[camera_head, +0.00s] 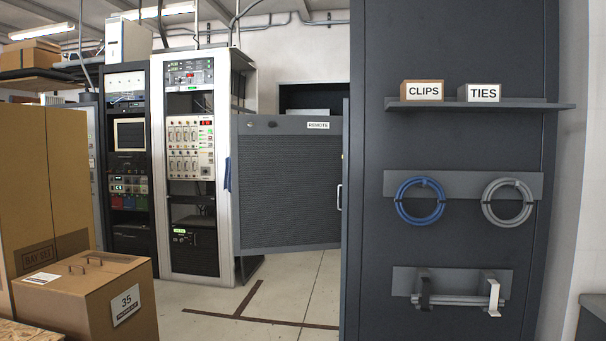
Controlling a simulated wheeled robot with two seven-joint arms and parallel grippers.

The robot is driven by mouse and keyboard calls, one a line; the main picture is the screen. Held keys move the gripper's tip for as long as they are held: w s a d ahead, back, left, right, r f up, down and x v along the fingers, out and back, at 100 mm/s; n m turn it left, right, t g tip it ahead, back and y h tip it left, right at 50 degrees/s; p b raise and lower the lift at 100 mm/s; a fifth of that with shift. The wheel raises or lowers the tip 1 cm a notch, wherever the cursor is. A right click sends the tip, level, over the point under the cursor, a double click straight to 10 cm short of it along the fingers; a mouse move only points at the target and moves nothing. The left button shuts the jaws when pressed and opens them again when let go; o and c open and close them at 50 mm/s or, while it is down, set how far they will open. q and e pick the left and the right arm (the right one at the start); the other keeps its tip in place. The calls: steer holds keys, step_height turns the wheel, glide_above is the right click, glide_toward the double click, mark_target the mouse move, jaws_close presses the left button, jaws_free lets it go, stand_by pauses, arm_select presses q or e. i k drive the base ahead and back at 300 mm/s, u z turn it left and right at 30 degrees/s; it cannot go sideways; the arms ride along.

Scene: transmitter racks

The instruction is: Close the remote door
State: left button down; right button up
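The remote door (289,190) is a grey, mesh-panelled door with a "REMOTE" label near its top right. It stands open in the middle of the view, swung out beside the white-framed rack. A pale handle (339,197) shows at its right edge. Behind the door's top is a dark cabinet opening (312,97); the rest of that cabinet is hidden by the door and the dark panel. Neither of my grippers is in view.
A tall dark panel (456,150) with a shelf, cable coils and a bar stands close at right. Cardboard boxes (75,305) fill the left foreground. Equipment racks (190,160) stand at left. Pale floor (270,299) is clear in the middle.

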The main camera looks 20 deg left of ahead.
mark_target(287, 169)
steer(key=i, duration=0.9)
steer(key=u, duration=1.2)
steer(key=i, duration=0.65)
steer(key=u, duration=0.65)
steer(key=i, duration=0.95)
steer(key=z, duration=0.35)
